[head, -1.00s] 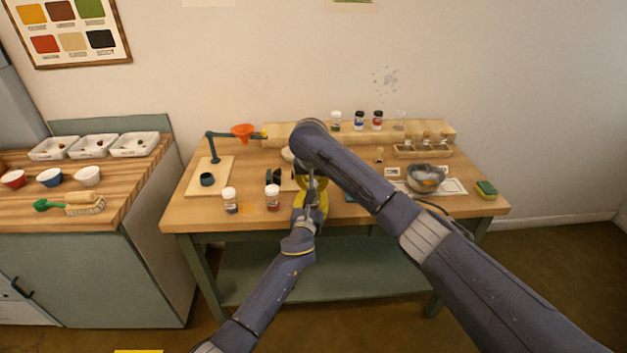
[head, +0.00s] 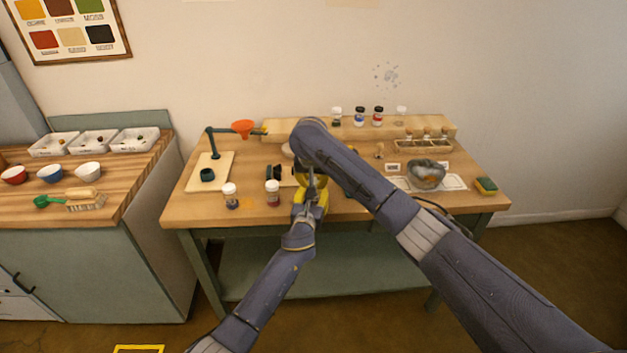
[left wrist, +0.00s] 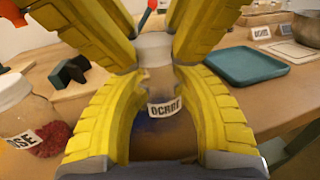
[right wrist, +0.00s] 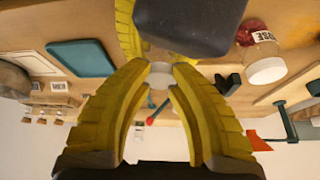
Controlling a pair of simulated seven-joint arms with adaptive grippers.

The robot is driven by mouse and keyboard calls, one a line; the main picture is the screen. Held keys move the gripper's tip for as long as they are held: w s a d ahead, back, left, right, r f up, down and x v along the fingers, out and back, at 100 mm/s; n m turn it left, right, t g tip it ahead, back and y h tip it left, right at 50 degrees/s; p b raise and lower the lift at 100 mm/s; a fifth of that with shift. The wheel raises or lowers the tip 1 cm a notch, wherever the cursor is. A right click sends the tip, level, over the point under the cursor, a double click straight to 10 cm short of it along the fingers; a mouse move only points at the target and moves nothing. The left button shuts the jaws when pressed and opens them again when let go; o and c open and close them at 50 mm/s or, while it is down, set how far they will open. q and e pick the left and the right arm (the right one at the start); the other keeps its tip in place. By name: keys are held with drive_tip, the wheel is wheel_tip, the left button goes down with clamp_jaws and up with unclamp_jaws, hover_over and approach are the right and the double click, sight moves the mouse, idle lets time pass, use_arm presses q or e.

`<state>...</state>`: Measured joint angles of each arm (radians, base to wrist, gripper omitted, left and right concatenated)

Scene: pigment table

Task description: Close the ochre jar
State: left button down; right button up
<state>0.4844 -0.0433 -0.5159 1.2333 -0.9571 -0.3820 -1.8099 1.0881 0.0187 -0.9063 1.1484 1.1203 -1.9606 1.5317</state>
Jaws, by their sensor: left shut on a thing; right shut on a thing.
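The ochre jar (left wrist: 165,108), a clear jar with an "OCHRE" label, is upright in the left wrist view. My left gripper (left wrist: 150,92) is shut on its body from the near side. My right gripper (right wrist: 160,82) comes from above and is shut on the pale round lid (left wrist: 155,48). The lid is at the jar's mouth; I cannot tell whether it is fully seated. The lid also shows between the right fingertips in the right wrist view (right wrist: 160,72). In the head view my right gripper (head: 311,182) and the arms hide the jar.
A red-pigment jar (head: 272,193) and another jar (head: 230,196) stand to the left at the front of the table. A teal tray (left wrist: 245,66) lies to the right of the ochre jar. A metal bowl (head: 426,173) and a sponge (head: 486,186) are farther right.

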use_arm(q)
drive_tip(key=shift+f, duration=0.15)
use_arm(e)
drive_tip(key=shift+f, duration=0.3)
drive_tip(key=m, duration=0.1)
drive_tip(key=m+h, duration=0.1)
drive_tip(key=m, duration=0.1)
drive_tip(key=shift+a, duration=0.25)
drive_tip(key=shift+o, duration=0.2)
drive_tip(key=m, duration=0.1)
drive_tip(key=m+g+h, duration=0.1)
drive_tip(key=m, duration=0.1)
drive_tip(key=shift+w+r+m, duration=0.1)
drive_tip(key=shift+w+m, duration=0.1)
drive_tip(key=shift+m, duration=0.1)
drive_tip(key=shift+o, duration=0.2)
drive_tip(key=shift+w+d+m+g+h, duration=0.1)
drive_tip(key=shift+m+g+h, duration=0.4)
drive_tip(key=shift+m, duration=1.2)
drive_tip(key=shift+c, duration=0.2)
drive_tip(key=o, duration=0.7)
